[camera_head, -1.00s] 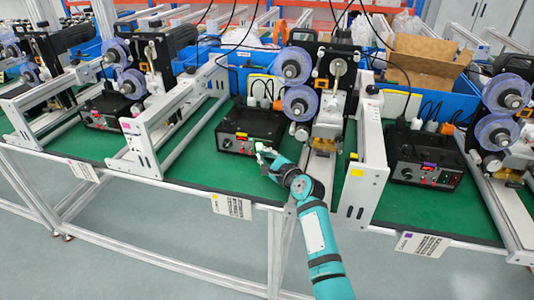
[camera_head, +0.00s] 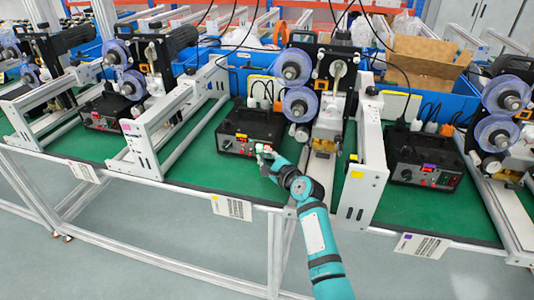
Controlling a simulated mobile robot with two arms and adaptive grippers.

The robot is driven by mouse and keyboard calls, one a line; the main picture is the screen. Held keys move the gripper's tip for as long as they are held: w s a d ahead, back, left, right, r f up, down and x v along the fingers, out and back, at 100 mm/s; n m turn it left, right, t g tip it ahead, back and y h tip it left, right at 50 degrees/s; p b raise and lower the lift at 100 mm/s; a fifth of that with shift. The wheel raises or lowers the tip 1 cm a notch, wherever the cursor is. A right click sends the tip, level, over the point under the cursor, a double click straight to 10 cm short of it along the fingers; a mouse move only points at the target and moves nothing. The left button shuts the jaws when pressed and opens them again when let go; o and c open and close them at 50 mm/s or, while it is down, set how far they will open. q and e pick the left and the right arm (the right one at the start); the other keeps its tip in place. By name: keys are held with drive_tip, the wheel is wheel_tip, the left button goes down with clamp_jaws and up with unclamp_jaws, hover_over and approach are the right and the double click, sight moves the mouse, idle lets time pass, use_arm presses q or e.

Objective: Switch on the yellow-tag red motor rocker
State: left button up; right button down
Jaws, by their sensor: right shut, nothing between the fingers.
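The yellow-tag control box (camera_head: 252,128) is a black box on the green bench, left of the middle coding machine. My right gripper (camera_head: 262,150) is shut and empty at the right part of this panel. I cannot tell whether its tip touches the panel. The red motor rocker is too small or hidden behind the gripper to make out. My left gripper is not in view.
A similar box with a purple tag (camera_head: 430,167) stands to the right, and another box (camera_head: 105,115) to the left. White metal frames (camera_head: 372,165) stand on both sides of the middle station. The green mat (camera_head: 195,160) left of the yellow-tag box is clear.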

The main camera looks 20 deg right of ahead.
drive_tip(key=shift+s+a+r+p, duration=0.15)
drive_tip(key=shift+s+a+p, duration=0.15)
drive_tip(key=shift+s+p, duration=0.1)
drive_tip(key=shift+s, duration=0.1)
drive_tip(key=shift+s+a+p, duration=0.1)
drive_tip(key=shift+a+p, duration=0.05)
drive_tip(key=shift+p, duration=0.15)
drive_tip(key=s+a+p, duration=0.1)
drive_tip(key=s+a+r+p, duration=0.1)
drive_tip(key=s+p, duration=0.1)
drive_tip(key=shift+s+a, duration=0.15)
drive_tip(key=shift+s, duration=0.05)
drive_tip(key=shift+s+a+f+p, duration=0.1)
drive_tip(key=shift+s+f+p, duration=0.1)
drive_tip(key=shift+p, duration=0.1)
